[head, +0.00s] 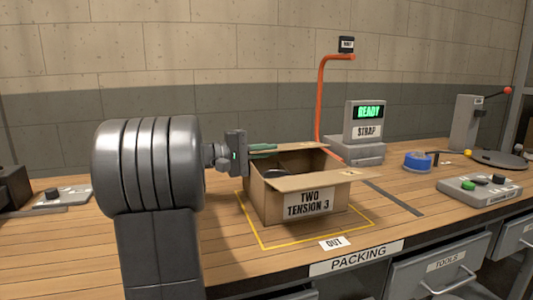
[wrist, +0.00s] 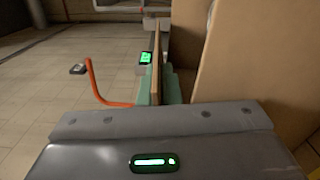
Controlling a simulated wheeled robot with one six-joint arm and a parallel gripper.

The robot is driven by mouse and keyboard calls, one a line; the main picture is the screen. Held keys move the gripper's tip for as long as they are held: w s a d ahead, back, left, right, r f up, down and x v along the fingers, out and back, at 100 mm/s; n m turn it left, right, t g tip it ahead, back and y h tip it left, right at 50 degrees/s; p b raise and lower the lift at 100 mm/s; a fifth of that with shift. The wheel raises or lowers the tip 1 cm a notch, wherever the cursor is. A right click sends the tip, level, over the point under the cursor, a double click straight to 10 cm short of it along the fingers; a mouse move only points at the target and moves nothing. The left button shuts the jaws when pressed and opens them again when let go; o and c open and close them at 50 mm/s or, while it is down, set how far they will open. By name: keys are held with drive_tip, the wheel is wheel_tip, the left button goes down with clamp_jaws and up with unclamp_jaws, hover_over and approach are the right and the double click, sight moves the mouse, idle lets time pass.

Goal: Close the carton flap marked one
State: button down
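The open brown carton (head: 275,200) stands on the bench, its front labelled "TWO TENSION 3". One flap (head: 345,177) sticks out to the right with a small mark too small to read. My gripper (head: 262,151) is at the carton's upper left, its green fingers at the top edge. In the wrist view, my gripper (wrist: 158,90) has a green finger on each side of a thin upright cardboard flap (wrist: 156,45), closed up on it. No "one" mark is readable on this flap. A larger cardboard panel (wrist: 245,60) stands to the right. A dark item partly shows inside the carton.
A yellow outline (head: 262,243) surrounds the carton on the bench. An orange post (head: 320,95) and the strap unit (head: 364,130) reading "READY" stand behind it. Blue tape (head: 417,161) and a button box (head: 478,188) lie to the right. My arm covers the bench at left.

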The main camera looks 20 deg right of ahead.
drive_tip(key=c, duration=1.6)
unclamp_jaws()
drive_tip(key=shift+c, duration=0.2)
drive_tip(key=shift+f, duration=0.1)
